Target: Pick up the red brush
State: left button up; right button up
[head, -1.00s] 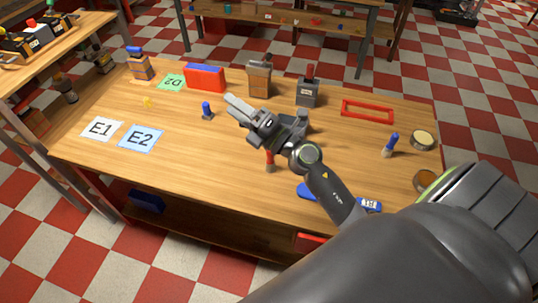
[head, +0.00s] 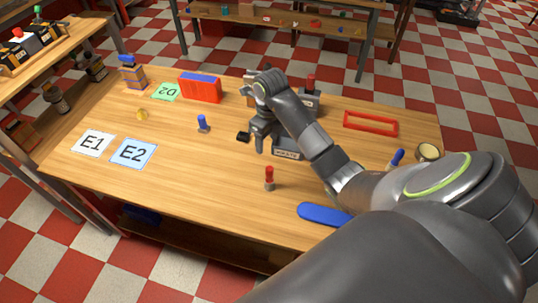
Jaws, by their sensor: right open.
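The red brush (head: 269,176) stands upright on the wooden table, its red handle up and its pale end down. It is near the front middle of the table. My right gripper (head: 266,147) points down just behind and above the brush in the picture. It is open, empty and apart from the brush. My left gripper is not in view.
A labelled grey block (head: 288,154) sits beside my right gripper. A blue brush (head: 395,159) stands at the right, and a blue flat piece (head: 323,214) lies at the front. A red frame (head: 370,123) and a red-blue box (head: 200,89) are farther back.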

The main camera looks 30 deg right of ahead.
aim_at(270, 168)
jog(key=f+b, duration=1.2)
jog(key=shift+s+d+f+b, duration=0.1)
jog(key=shift+s+d+b, duration=0.05)
jog(key=shift+d+b, duration=0.2)
jog(key=shift+f+b, duration=0.5)
jog(key=shift+f, duration=0.3)
jog(key=shift+w+f+p, duration=0.2)
jog(key=shift+f+p, duration=0.55)
jog(key=shift+f, duration=0.85)
jog(key=shift+d, duration=0.1)
grip_shut()
